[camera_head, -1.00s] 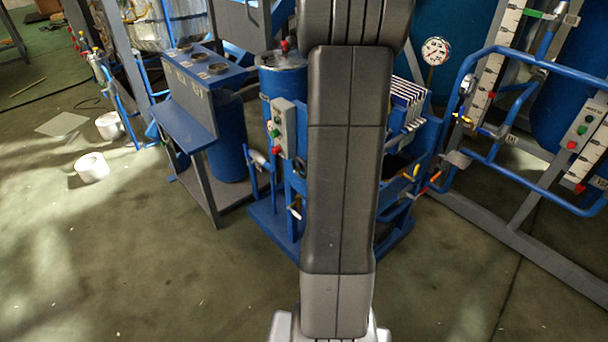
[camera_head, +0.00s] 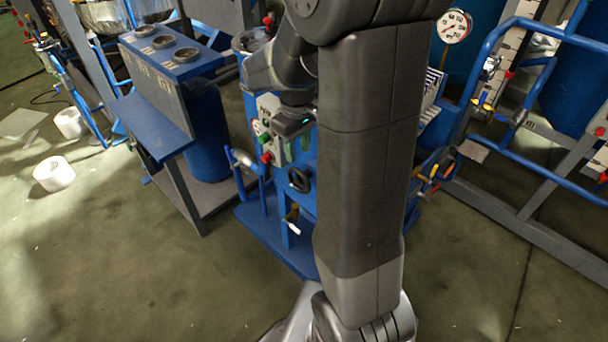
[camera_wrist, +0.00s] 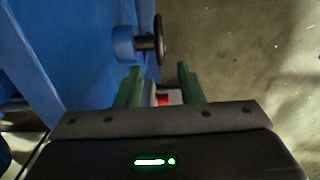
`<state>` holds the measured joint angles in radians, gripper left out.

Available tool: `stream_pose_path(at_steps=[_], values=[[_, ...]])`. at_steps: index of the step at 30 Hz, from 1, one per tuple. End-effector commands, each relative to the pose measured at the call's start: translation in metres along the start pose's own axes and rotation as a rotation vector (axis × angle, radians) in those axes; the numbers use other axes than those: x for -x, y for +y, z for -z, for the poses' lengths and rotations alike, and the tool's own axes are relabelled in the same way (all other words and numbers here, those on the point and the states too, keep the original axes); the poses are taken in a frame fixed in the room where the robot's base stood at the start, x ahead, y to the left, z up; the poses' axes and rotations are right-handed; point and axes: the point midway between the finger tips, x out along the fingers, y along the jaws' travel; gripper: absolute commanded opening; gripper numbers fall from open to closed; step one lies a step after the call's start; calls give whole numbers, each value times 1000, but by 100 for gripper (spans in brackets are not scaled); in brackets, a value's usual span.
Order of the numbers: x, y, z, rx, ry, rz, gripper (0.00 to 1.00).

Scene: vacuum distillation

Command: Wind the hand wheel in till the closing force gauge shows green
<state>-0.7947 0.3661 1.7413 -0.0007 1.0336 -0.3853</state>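The black hand wheel (camera_head: 300,178) sits on the front of the blue machine (camera_head: 272,232). In the wrist view the wheel (camera_wrist: 158,38) is seen nearly edge-on, on a short stem from a blue panel, beyond my fingertips. My gripper (camera_head: 296,150) hangs just above the wheel in the head view. In the wrist view my gripper (camera_wrist: 160,70) has its two green fingers apart, with nothing visibly held. A round white dial with red marks (camera_head: 455,26) stands on a post behind; I cannot tell whether it is the closing force gauge, and its reading is too small.
A grey button box (camera_head: 268,130) with red and green buttons is close left of my gripper. A blue console (camera_head: 165,85) stands further left. Blue tube railings (camera_head: 570,180) are at the right. The floor in front is clear.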

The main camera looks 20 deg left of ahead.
Motion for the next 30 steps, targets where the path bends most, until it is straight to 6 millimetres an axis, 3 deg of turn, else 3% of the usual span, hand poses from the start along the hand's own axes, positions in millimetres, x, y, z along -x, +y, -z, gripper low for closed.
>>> stream_pose_path(at_steps=[9,15,21,30], values=[[-70,0,-1,-2,-5,3,35],[-105,0,-1,-2,-4,2,35],[-121,0,-1,-2,-1,1,35],[-124,0,-1,-2,-1,1,35]])
